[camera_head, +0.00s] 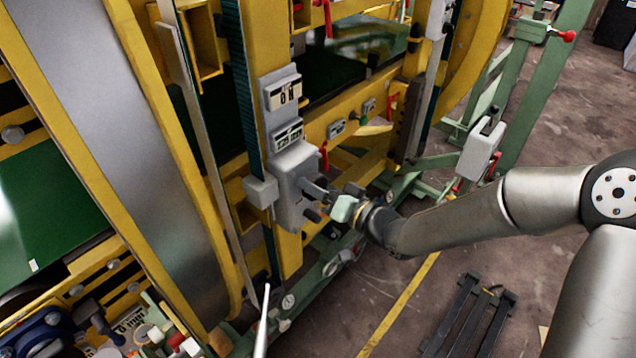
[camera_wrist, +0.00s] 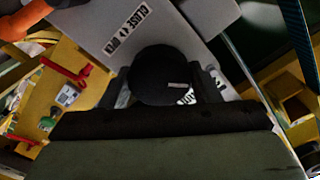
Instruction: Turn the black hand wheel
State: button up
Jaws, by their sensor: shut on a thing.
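The black hand wheel (camera_wrist: 160,72) is a round dark knob in the middle of the wrist view, with a small pale mark on its face. My gripper (camera_wrist: 165,88) has a dark finger on each side of the wheel and is shut on it. The wheel sits in front of a grey housing (camera_wrist: 105,28) with a close/open label that appears upside down. In the camera_head view my gripper (camera_head: 326,199) reaches the grey housing (camera_head: 292,178) from the right. There the wheel is largely hidden among the dark fingers.
A yellow frame (camera_head: 268,45) carries the housing, with two labelled plates (camera_head: 283,93) above it. Red levers (camera_wrist: 72,68) show at the left of the wrist view. A green stand (camera_head: 520,100) with a grey box is behind my arm.

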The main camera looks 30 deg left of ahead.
jog(key=shift+f, duration=0.1)
dwell(0.3)
jog(key=o, duration=1)
jog(key=s+d, duration=0.2)
jog(key=d, duration=1.5)
jog(key=shift+s+d+b, duration=0.15)
jog(key=shift+s+b, duration=0.05)
jog(key=shift+b, duration=0.2)
